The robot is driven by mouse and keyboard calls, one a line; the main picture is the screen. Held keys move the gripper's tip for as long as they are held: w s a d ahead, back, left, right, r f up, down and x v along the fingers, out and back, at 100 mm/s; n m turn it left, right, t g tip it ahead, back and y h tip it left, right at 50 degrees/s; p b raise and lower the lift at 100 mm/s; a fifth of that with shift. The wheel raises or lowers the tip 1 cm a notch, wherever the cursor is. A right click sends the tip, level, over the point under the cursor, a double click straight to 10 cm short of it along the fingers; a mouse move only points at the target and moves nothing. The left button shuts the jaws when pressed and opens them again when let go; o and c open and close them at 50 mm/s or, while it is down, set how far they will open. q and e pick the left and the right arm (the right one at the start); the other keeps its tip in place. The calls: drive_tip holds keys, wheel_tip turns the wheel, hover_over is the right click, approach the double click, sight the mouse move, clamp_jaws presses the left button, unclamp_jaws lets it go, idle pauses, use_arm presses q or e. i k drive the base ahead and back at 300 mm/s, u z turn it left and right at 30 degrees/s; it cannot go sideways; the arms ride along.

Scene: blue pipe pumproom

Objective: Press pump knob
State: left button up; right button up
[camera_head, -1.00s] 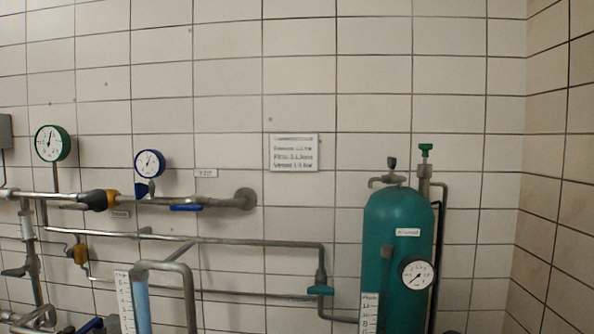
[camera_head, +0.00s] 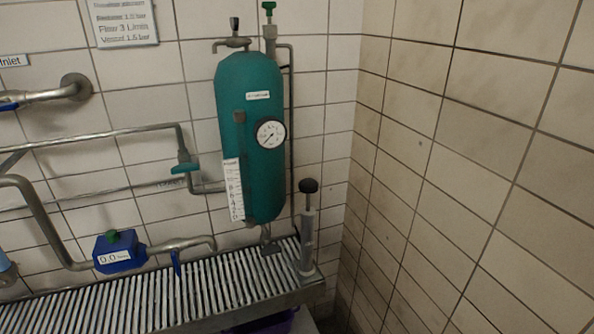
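The pump knob (camera_head: 308,186) is a dark round cap on a thin rod. It tops an upright grey pump cylinder (camera_head: 308,240) at the right end of the slatted metal bench, near the room's corner. The knob stands raised above the cylinder, with some rod showing. Neither of my grippers is in view, so nothing of mine is seen near the knob.
A green tank (camera_head: 250,140) with a white gauge (camera_head: 270,133) stands left of the pump. A tiled wall (camera_head: 470,170) closes the right side. A purple thing (camera_head: 268,323) shows below the bench.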

sight(308, 187)
drive_tip(key=u, duration=0.6)
drive_tip(key=k, duration=0.65)
drive_tip(key=u, duration=0.6)
drive_tip(key=i, duration=1.1)
drive_tip(key=z, duration=0.55)
